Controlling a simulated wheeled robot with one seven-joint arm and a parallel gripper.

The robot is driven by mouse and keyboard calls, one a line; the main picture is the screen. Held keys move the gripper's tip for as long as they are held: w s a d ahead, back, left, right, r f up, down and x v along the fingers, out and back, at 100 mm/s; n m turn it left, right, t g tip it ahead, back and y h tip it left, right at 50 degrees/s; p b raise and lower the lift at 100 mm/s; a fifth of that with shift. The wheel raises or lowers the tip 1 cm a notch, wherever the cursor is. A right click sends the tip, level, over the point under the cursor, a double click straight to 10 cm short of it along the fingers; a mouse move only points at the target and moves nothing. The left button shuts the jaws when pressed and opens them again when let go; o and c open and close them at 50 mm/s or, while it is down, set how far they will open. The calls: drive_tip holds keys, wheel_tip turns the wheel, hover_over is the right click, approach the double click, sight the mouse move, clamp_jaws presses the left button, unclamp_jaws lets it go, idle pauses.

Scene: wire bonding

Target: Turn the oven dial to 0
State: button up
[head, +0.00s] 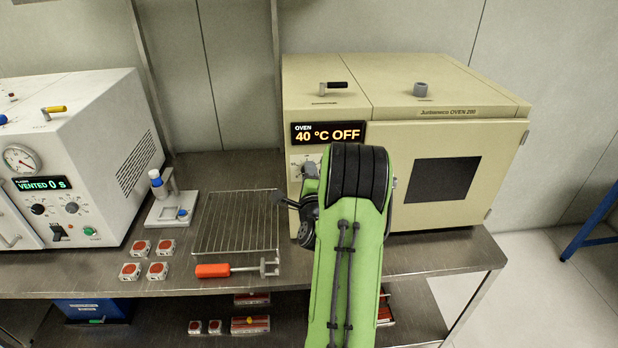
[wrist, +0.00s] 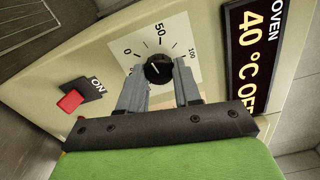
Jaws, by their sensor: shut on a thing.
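The oven (head: 460,110) is a beige box on the right of the steel bench, and its display (head: 328,133) reads "40 °C OFF". The black oven dial (wrist: 158,68) sits on a white scale plate (wrist: 140,42) marked 0, 50 and 100. Its white pointer line is seen, but the exact value it marks is hard to tell. My gripper (wrist: 160,78) is shut on the dial, with one grey finger on each side of it. In the head view my green arm hides much of the oven's control panel.
A red switch (wrist: 70,101) marked ON is beside the dial. A wire rack (head: 236,222), an orange-handled tool (head: 213,270) and several small red-topped boxes (head: 157,270) lie left of the arm. A white plasma machine (head: 90,140) stands at far left.

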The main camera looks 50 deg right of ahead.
drive_tip(key=shift+n+b, duration=1.6)
drive_tip(key=shift+n, duration=2)
drive_tip(key=o, duration=1)
drive_tip(key=shift+o, duration=0.2)
drive_tip(key=shift+s+a, duration=0.1)
drive_tip(key=b+v, duration=1.2)
drive_tip(key=v, duration=0.3)
drive_tip(key=shift+s+a+b, duration=0.2)
drive_tip(key=shift+s+b, duration=0.05)
drive_tip(key=shift+b, duration=0.1)
